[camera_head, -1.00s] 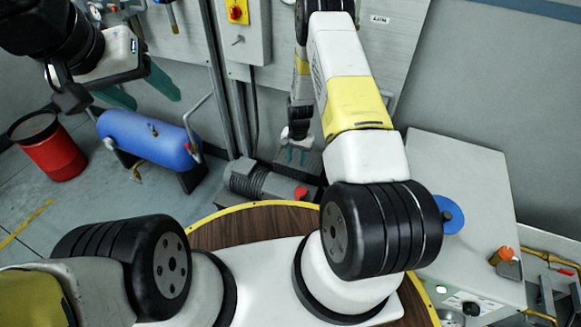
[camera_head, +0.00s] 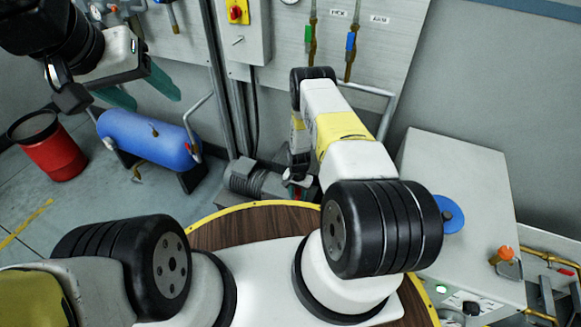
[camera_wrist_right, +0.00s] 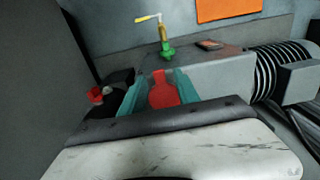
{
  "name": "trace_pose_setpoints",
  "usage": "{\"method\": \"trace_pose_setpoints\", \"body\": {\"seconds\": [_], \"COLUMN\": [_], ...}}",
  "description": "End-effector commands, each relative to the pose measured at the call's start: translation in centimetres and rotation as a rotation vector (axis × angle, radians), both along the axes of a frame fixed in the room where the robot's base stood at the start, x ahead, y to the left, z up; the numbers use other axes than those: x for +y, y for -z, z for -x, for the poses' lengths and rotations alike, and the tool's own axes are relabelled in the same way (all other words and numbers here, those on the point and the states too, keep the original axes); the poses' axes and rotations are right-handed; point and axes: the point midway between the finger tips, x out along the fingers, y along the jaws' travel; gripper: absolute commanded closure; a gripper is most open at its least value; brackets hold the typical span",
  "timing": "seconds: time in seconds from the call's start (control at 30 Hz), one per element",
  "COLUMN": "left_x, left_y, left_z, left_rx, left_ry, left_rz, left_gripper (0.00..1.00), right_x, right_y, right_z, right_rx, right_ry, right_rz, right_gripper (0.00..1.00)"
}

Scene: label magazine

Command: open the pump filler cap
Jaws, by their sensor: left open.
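The red cap (camera_wrist_right: 163,90) is in the right wrist view, between the two teal fingers of my right gripper (camera_wrist_right: 160,97). The fingers sit close on both sides of it; I cannot tell whether they press on it. In the head view the right gripper (camera_head: 296,188) is low beside the grey ribbed pump motor (camera_head: 257,183), partly hidden by my arm, with a bit of red at its tips. My left gripper (camera_head: 140,90) is open and empty, high at the upper left.
A blue tank (camera_head: 150,138) and a red bin (camera_head: 50,147) stand at the left. A grey cabinet (camera_head: 455,180) with a blue disc is at the right. A smaller red knob (camera_wrist_right: 97,95) and a green-based valve (camera_wrist_right: 166,48) are near the cap.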

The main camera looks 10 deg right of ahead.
Motion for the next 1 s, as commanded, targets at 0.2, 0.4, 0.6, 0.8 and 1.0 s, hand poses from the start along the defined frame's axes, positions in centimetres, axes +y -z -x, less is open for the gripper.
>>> {"method": "trace_pose_setpoints", "body": {"seconds": [0.2,0.4,0.6,0.8,1.0], "left_x": [0.00,0.00,0.00,0.00,0.00], "left_y": [0.00,0.00,0.00,0.00,0.00], "left_z": [0.00,0.00,0.00,0.00,0.00], "left_rx": [0.000,0.000,0.000,0.000,0.000], "left_ry": [0.000,0.000,0.000,0.000,0.000], "left_rz": [0.000,0.000,0.000,0.000,0.000], "left_gripper": [0.37,0.37,0.37,0.37,0.37], "right_x": [0.00,-0.01,-0.02,-0.03,-0.03], "right_y": [0.08,0.06,0.04,0.03,0.02], "right_z": [-0.02,-0.02,-0.02,-0.06,-0.06], "right_rx": [0.000,0.000,0.000,-0.001,-0.001], "right_ry": [0.000,0.000,0.000,0.000,0.000], "right_rz": [0.000,0.000,0.000,0.001,0.001], "right_gripper": [0.62,0.95,1.00,1.00,1.00]}}
